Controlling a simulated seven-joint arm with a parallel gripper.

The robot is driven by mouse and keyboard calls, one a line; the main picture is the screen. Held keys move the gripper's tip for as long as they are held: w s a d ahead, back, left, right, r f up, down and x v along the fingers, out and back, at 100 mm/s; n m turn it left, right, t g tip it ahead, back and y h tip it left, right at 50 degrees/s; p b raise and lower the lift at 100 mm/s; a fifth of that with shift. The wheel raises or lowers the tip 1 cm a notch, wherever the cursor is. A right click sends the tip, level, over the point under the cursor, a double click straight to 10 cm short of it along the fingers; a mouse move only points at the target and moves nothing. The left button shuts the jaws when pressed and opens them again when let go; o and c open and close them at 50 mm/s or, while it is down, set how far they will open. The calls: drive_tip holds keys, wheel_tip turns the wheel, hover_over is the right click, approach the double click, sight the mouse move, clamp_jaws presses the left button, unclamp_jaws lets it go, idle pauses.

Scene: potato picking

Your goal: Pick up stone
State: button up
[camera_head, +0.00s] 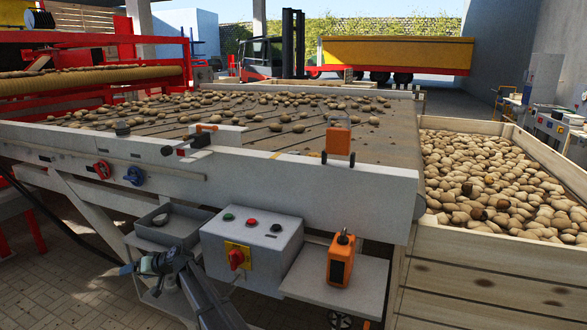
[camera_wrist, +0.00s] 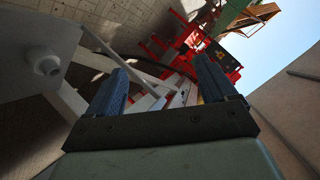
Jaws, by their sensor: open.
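My gripper (camera_head: 140,266) is low in front of the conveyor, beside the small grey tray (camera_head: 190,237), in the head view. In the wrist view its two blue ribbed fingers (camera_wrist: 160,70) stand wide apart with nothing between them. Many brown potatoes (camera_head: 285,118) lie scattered on the conveyor belt (camera_head: 235,143). I cannot clearly tell a stone from the potatoes on the belt. A small pale lump (camera_head: 160,219) lies in the grey tray and may be a stone. No stone shows in the wrist view.
A grey control box (camera_head: 252,238) and an orange device (camera_head: 341,260) stand at the conveyor's front. The white side rail (camera_head: 270,180) borders the belt. A wooden crate (camera_head: 480,262) full of potatoes stands at right. A forklift (camera_head: 268,55) and yellow trailer (camera_head: 395,53) are behind.

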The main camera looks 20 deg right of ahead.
drive_tip(key=w+r+n+t+y, duration=0.1)
drive_tip(key=w+r, duration=0.2)
drive_tip(key=r, duration=0.8)
drive_tip(key=w+r+n+t+y, duration=0.1)
drive_tip(key=w+r+n, duration=0.15)
drive_tip(key=r, duration=0.75)
drive_tip(key=w+r+n+t+y, duration=0.15)
drive_tip(key=w+r, duration=0.25)
drive_tip(key=r, duration=0.7)
drive_tip(key=w+d+r+n+h, duration=0.2)
drive_tip(key=d+r+h, duration=0.1)
drive_tip(key=d+r, duration=0.85)
drive_tip(key=w+d+r+m+g+h, duration=0.1)
drive_tip(key=d+h, duration=0.1)
drive_tip(key=d, duration=0.6)
drive_tip(key=w+d+r+m+g+h, duration=0.1)
drive_tip(key=w+d+h, duration=0.1)
drive_tip(key=d, duration=0.7)
drive_tip(key=m+g+h, duration=0.4)
drive_tip(key=m+h, duration=0.3)
drive_tip(key=m, duration=0.1)
hover_over(293, 152)
drive_tip(key=s, duration=0.2)
wheel_tip(293, 152, down, 12)
drive_tip(key=shift+s+d+f, duration=0.1)
drive_tip(key=shift+f, duration=0.1)
drive_tip(key=shift+x, duration=2.6)
drive_tip(key=shift+s, duration=0.2)
drive_tip(key=c, duration=1.2)
